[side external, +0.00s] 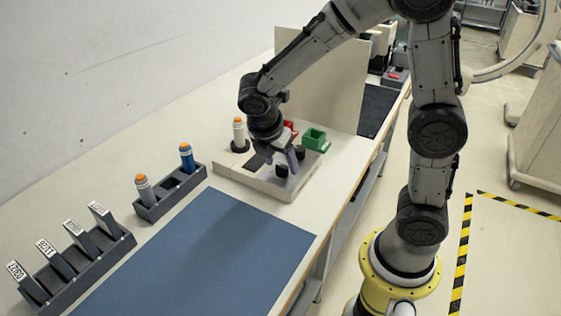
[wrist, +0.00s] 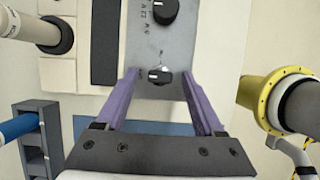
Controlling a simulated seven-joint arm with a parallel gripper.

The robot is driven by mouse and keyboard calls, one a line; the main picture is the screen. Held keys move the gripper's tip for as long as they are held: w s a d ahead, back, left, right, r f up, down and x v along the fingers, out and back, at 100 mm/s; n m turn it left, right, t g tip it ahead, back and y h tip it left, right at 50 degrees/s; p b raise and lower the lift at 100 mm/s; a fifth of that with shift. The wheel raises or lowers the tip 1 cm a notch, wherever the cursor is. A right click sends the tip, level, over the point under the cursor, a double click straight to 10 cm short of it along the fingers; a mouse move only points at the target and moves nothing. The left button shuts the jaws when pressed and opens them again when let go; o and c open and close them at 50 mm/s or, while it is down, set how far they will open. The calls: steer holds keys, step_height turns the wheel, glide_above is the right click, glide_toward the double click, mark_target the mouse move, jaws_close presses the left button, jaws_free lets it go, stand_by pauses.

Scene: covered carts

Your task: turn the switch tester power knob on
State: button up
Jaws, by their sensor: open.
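The switch tester is a low cream box (side external: 255,181) on the bench, with a grey panel that shows in the wrist view (wrist: 177,40). Two black knobs sit on this panel. One knob (wrist: 158,76) appears between my fingertips, with a white mark on its left part. The other knob (wrist: 157,12) is farther up, beside printed markings too small to read surely. I cannot tell which is labelled power. My gripper (side external: 293,160) is over the tester; its purple fingers (wrist: 158,86) are open, one each side of the nearer knob. Contact cannot be told.
A green bin (side external: 315,139) stands at the tester's far side, before an upright board (side external: 335,90). An orange-topped white cylinder (side external: 239,134) stands at the left. A rack (side external: 171,193), a labelled-card holder (side external: 80,266) and a clear blue mat (side external: 200,255) lie nearer.

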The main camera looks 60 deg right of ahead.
steer(key=shift+d+f, duration=0.1)
steer(key=shift+f, duration=0.1)
jaws_close()
stand_by(0.3)
